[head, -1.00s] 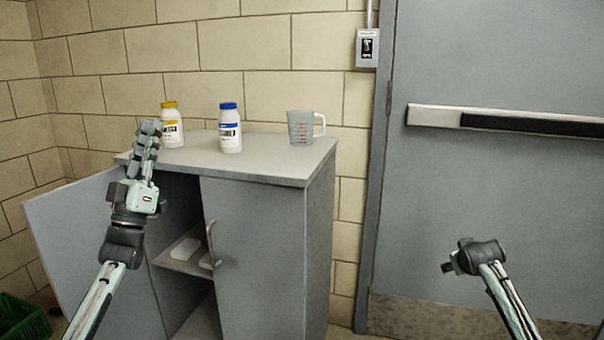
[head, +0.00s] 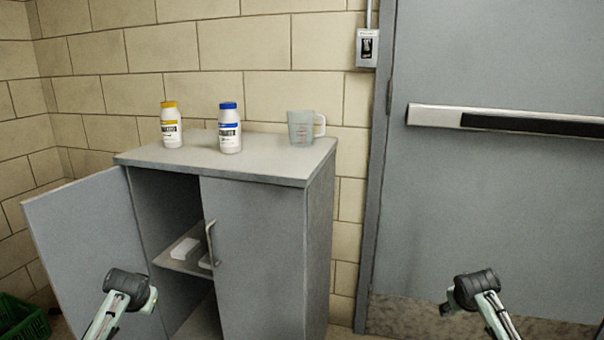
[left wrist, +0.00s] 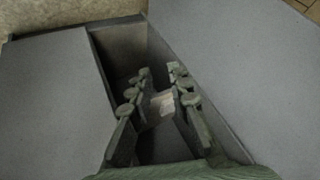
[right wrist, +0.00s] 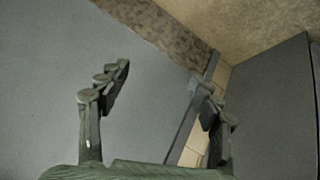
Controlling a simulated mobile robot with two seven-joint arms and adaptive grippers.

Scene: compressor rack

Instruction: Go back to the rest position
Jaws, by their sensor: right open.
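My left gripper (left wrist: 160,78) shows in the left wrist view with its fingers a moderate gap apart and nothing between them. The cabinet's open compartment lies beyond the fingers. My right gripper (right wrist: 160,80) shows in the right wrist view with its fingers wide apart and empty, facing a grey surface. The left arm is in front of the open cabinet door (head: 85,235), the right arm in front of the grey door (head: 500,210).
The grey cabinet (head: 262,260) has its left door open and right door shut. On top stand a yellow-capped bottle (head: 171,126), a blue-capped bottle (head: 229,130) and a measuring cup (head: 301,128). White items (head: 186,248) lie on the inner shelf. A green crate (head: 22,318) is at lower left.

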